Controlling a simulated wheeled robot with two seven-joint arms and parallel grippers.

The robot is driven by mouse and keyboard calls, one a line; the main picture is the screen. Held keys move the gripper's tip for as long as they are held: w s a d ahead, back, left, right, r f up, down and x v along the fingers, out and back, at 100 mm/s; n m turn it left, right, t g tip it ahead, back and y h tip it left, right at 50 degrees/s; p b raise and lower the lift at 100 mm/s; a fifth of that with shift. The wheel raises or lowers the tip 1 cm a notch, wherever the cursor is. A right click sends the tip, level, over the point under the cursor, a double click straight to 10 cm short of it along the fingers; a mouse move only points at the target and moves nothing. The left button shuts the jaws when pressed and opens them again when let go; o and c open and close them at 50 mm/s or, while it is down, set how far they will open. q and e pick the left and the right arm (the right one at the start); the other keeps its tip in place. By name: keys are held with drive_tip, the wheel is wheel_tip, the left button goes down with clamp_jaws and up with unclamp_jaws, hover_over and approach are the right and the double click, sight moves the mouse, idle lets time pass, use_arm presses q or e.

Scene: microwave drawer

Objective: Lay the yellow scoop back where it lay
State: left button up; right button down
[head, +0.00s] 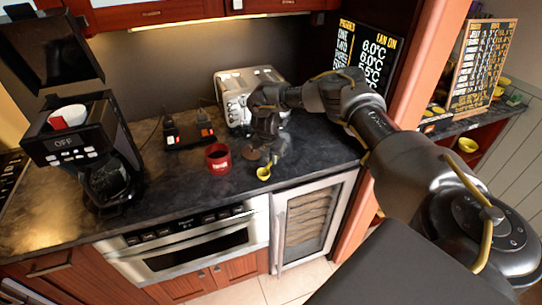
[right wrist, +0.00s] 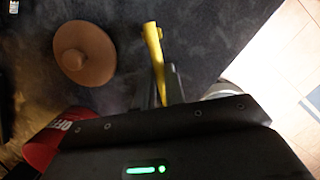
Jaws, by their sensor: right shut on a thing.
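The yellow scoop (head: 263,173) is in my right gripper (head: 273,158), over the dark counter close to its front edge. In the right wrist view the scoop (right wrist: 152,45) shows as a narrow yellow strip reaching out from between the fingers of my right gripper (right wrist: 168,84). The fingers are shut on it. I cannot tell whether the scoop touches the counter. My left gripper is not in view.
A red canister (head: 218,158) stands left of the scoop. A round brown lid (right wrist: 84,55) lies on the counter near it. A toaster (head: 240,95) is behind, and a coffee maker (head: 85,140) is at left. The counter (head: 175,200) is bare at front.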

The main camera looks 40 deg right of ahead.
drive_tip(key=shift+f, duration=0.25)
drive_tip(key=c, duration=1.4)
unclamp_jaws()
drive_tip(key=b+v, duration=0.2)
drive_tip(key=v, duration=0.9)
drive_tip(key=shift+d, duration=0.1)
drive_tip(key=shift+f, duration=0.1)
